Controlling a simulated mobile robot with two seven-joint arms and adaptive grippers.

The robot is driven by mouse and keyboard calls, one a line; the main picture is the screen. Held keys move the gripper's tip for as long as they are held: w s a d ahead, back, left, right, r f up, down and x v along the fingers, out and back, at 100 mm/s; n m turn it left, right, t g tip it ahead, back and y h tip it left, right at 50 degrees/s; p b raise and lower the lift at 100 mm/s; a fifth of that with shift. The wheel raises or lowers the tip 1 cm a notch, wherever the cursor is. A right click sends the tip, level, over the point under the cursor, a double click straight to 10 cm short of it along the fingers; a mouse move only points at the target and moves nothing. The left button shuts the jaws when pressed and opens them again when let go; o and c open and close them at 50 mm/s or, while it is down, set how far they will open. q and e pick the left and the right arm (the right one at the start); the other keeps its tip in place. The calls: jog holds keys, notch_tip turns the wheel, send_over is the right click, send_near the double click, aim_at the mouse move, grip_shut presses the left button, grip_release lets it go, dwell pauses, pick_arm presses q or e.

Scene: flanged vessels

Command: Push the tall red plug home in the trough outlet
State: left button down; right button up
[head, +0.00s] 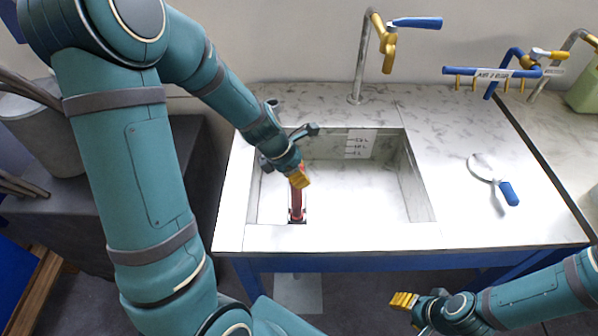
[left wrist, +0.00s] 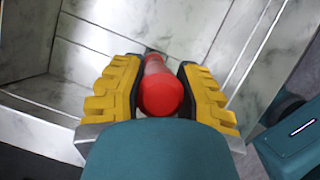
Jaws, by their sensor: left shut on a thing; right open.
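The tall red plug (head: 296,205) stands roughly upright near the front left corner of the trough (head: 425,190). A dark fitting (head: 297,219) shows around its lower end; how deep the plug sits in the outlet cannot be told. My left gripper (head: 299,180) reaches down into the trough and is shut on the plug's upper part. In the left wrist view the plug's round red top (left wrist: 161,92) lies between the yellow fingers of my left gripper (left wrist: 158,78). My right gripper (head: 404,301) is open and empty, in front of the bench at lower right.
A tall tap (head: 362,60) with a blue lever stands behind the trough. A round tool with a blue handle (head: 508,193) lies on the worktop to the right. A blue rail with brass nozzles (head: 492,72) is at the back right. The rest of the trough floor is clear.

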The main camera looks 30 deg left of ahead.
pick_arm(q)
jog(key=shift+f, duration=0.4)
jog(key=c, duration=0.7)
grip_release()
jog(key=shift+r, duration=0.1)
